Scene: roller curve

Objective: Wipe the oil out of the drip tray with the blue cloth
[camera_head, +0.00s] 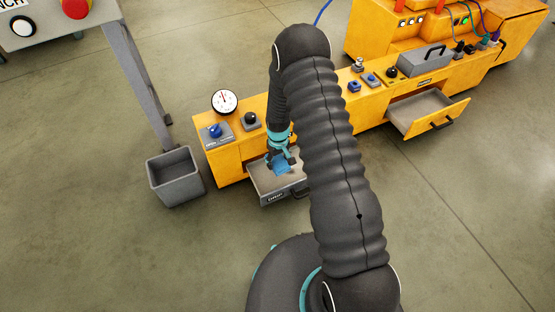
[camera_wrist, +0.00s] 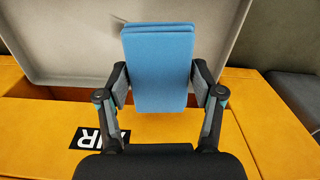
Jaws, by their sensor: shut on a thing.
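The blue cloth (camera_wrist: 158,66) is a folded pad between the two fingers of my gripper (camera_wrist: 159,86) in the wrist view. My gripper is shut on it from both sides. In the head view my gripper (camera_head: 281,158) points down over a grey open tray (camera_head: 262,182) pulled out of the yellow bench, and the cloth (camera_head: 283,168) shows as a small blue patch over the tray's inside. The tray (camera_wrist: 75,40) also fills the upper part of the wrist view. I cannot tell whether the cloth touches its floor. I make out no oil; the cloth and my arm hide part of the tray.
A grey bin (camera_head: 175,178) stands on the floor left of the yellow bench (camera_head: 230,165). A gauge (camera_head: 224,101), a blue knob (camera_head: 215,131) and a black knob (camera_head: 250,120) stand on the bench near the tray. Another open drawer (camera_head: 432,108) juts out farther right.

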